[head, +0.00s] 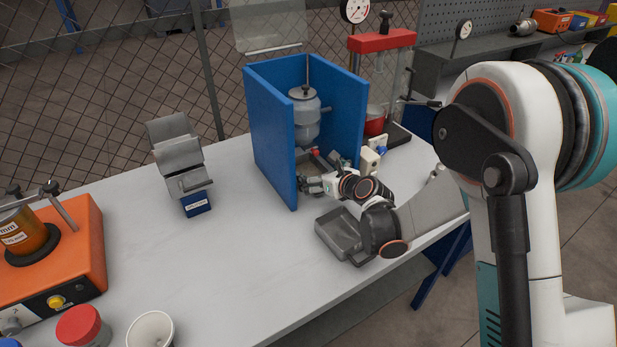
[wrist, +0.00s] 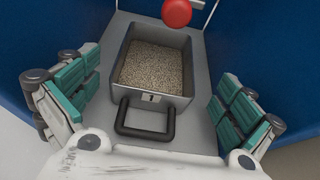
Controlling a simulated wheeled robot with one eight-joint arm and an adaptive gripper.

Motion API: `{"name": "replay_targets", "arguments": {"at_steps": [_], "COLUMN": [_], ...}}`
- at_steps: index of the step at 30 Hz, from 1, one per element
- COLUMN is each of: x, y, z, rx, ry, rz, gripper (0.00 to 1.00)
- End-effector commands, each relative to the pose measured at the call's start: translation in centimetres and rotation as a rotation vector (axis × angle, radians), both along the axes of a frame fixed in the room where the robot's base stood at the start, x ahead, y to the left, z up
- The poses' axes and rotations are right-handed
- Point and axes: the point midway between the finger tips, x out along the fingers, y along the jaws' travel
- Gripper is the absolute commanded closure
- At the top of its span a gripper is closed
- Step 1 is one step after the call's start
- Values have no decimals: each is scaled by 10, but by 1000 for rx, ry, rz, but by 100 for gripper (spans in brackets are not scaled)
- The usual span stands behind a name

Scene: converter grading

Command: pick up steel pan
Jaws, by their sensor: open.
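A steel pan (wrist: 172,101) of pale granules (wrist: 158,65) stands on a grey floor between blue walls in the wrist view. Its dark loop handle (wrist: 145,130) points towards me. In the head view, my gripper (head: 308,184) is at the open front of the blue booth (head: 271,140), and the pan inside is mostly hidden. In the wrist view my gripper (wrist: 160,100) is open, its teal-padded fingers apart on either side of the pan and handle, with nothing held. A second grey pan (head: 337,229), seemingly empty, sits on the table below my arm.
A red ball-shaped knob (wrist: 177,12) hangs over the pan's far edge. A grey metal vessel (head: 305,115) is above it in the booth. A red-topped press (head: 382,41) stands behind right. A sloped metal stand (head: 178,160) is left. The white table (head: 235,260) is clear at front centre.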

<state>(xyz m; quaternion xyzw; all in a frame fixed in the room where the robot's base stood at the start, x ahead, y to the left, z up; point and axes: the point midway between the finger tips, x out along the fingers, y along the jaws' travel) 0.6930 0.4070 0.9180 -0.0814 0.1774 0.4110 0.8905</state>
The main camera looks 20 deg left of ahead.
Motion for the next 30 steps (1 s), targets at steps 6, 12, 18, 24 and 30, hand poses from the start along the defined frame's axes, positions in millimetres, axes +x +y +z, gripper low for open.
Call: {"name": "replay_targets", "arguments": {"at_steps": [6, 12, 18, 24, 30], "x": [12, 27, 27, 27, 27], "y": [21, 37, 38, 38, 38], "z": [-10, -18, -16, -16, -16], "rx": [-1, -1, -1, -1, -1], "ry": [-1, -1, -1, -1, -1], "rz": [2, 0, 0, 0, 0], "gripper": [0, 0, 0, 41, 54]}}
